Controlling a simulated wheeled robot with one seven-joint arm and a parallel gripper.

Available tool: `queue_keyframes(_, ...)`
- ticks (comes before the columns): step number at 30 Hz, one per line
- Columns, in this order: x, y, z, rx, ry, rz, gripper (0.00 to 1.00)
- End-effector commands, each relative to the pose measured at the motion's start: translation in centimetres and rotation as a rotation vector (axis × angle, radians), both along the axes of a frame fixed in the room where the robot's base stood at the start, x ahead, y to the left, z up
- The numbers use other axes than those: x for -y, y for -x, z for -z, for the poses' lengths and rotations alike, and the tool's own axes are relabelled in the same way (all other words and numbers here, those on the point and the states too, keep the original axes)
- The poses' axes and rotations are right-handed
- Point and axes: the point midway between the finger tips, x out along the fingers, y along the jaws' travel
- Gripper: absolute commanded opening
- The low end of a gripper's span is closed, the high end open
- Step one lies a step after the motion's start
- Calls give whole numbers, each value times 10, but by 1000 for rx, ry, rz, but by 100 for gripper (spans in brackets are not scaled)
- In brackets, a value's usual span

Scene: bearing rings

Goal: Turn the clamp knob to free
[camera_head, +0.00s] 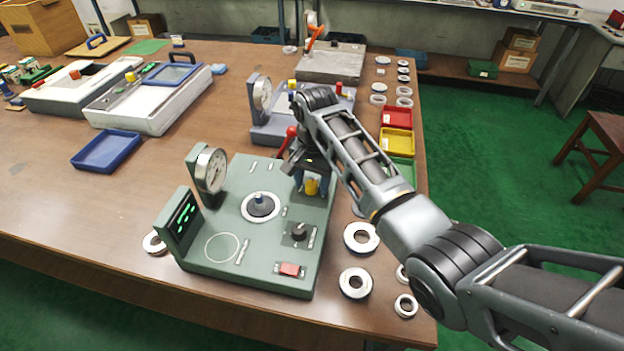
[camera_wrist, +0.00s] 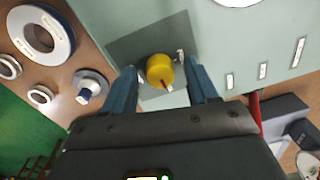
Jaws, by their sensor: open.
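A yellow knob (camera_head: 311,187), which I take for the clamp knob, stands near the back right of the green-grey gauge device (camera_head: 228,262). In the wrist view the yellow knob (camera_wrist: 160,69) has a small dark red mark on its near side and small pale labels to its left and right, too small to read. My gripper (camera_head: 309,181) is over the knob and points down. Its blue fingers (camera_wrist: 160,75) are open, one on each side of the knob, with visible gaps. Any touch is not seen.
The device also carries a dial gauge (camera_head: 211,170), a black knob (camera_head: 299,231), a red switch (camera_head: 289,269) and a central spindle (camera_head: 260,202). A red-tipped lever (camera_head: 291,132) is close beside my gripper. Metal rings (camera_head: 356,283) lie right of the device. A second gauge device (camera_head: 283,125) stands behind.

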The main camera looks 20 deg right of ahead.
Motion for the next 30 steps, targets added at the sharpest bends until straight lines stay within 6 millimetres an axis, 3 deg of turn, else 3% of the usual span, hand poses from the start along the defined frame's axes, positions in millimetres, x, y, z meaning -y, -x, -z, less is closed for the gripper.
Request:
queue_keyframes(5,0,0,0,0,0,0,58)
queue_keyframes(22,0,0,0,0,0,0,4)
queue_keyframes(30,0,0,0,0,0,-24,3)
